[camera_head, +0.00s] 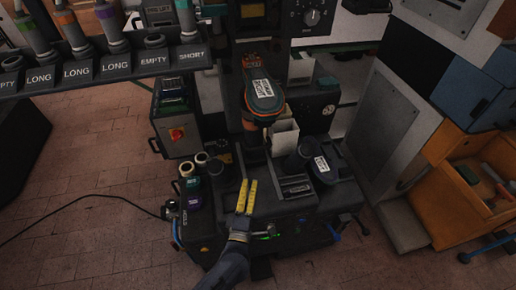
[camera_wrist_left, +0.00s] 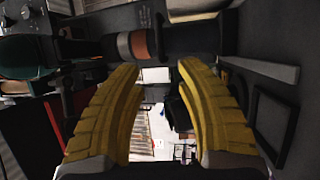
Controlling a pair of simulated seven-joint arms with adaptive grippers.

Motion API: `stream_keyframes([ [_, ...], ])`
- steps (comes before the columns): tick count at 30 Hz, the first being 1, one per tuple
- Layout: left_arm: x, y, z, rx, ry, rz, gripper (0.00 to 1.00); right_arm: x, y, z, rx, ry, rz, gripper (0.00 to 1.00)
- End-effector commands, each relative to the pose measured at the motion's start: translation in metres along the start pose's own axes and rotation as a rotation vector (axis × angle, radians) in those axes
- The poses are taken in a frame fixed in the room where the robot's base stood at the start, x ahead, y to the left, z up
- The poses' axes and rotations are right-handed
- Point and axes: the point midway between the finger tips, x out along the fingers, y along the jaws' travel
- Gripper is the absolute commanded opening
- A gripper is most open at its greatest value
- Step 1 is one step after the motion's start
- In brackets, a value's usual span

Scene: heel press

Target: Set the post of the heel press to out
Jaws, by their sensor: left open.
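The heel press (camera_head: 292,204) is a dark machine at the middle of the head view. A dark, orange-edged shoe-shaped part (camera_head: 263,95) with a white label hangs over its bed. Below it is a short cylinder with a copper band (camera_head: 249,124), possibly the post; a grey-and-copper cylinder (camera_wrist_left: 131,46) also lies across the top of the left wrist view. I cannot tell the post's setting. My left gripper (camera_head: 247,182) is open and empty, its yellow fingers over the front of the press, below the cylinder in the picture. The fingers also show in the left wrist view (camera_wrist_left: 160,72). My right gripper is out of view.
A second dark labelled pad (camera_head: 322,167) sits at the press's right. Several small bottles (camera_head: 190,187) stand left of the gripper. A labelled rack (camera_head: 110,68) crosses the upper left. An orange bin (camera_head: 452,185) with tools is at right. The brick floor at left is mostly clear.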

Motion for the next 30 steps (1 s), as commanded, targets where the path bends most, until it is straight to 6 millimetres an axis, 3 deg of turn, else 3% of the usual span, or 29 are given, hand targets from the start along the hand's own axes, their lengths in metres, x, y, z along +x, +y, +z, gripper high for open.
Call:
stream_keyframes([
  [18, 0.111, 0.001, 0.001, 0.002, -0.002, 0.002, 0.36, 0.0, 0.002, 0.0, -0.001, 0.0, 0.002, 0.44],
  [30, 0.149, 0.0, 0.001, 0.003, -0.002, 0.0, 0.36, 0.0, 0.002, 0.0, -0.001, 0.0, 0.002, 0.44],
])
